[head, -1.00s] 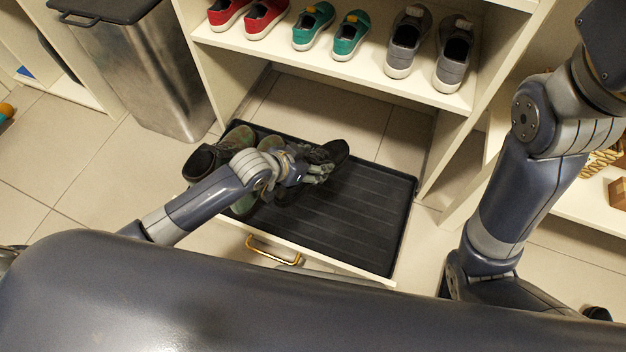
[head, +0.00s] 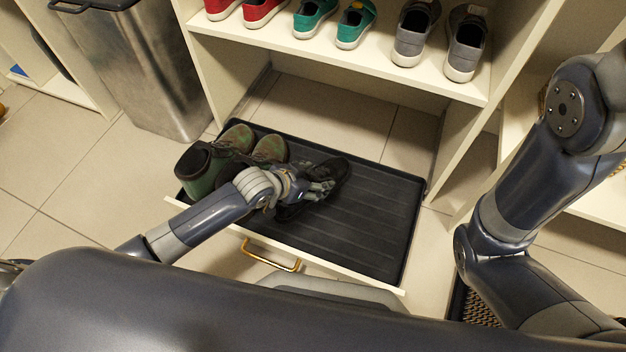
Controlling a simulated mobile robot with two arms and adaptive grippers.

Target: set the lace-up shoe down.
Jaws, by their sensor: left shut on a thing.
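The dark lace-up shoe (head: 340,176) is at my left gripper (head: 322,190), which is shut on it over the black ribbed tray (head: 362,222). The shoe lies along the tray with its toe toward the back. The hand and forearm hide much of its near part. I cannot tell whether its sole touches the tray. A pair of green-brown boots (head: 203,165) stands on the tray's left side, partly behind my left arm. My right arm shows at the right, but its gripper is out of view.
The tray's middle and right are bare. A drawer front with a brass handle (head: 270,255) runs along its near edge. Above is a white shelf (head: 330,55) with red shoes (head: 262,10), green shoes (head: 352,24) and grey shoes (head: 465,45). A metal bin (head: 150,75) stands left.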

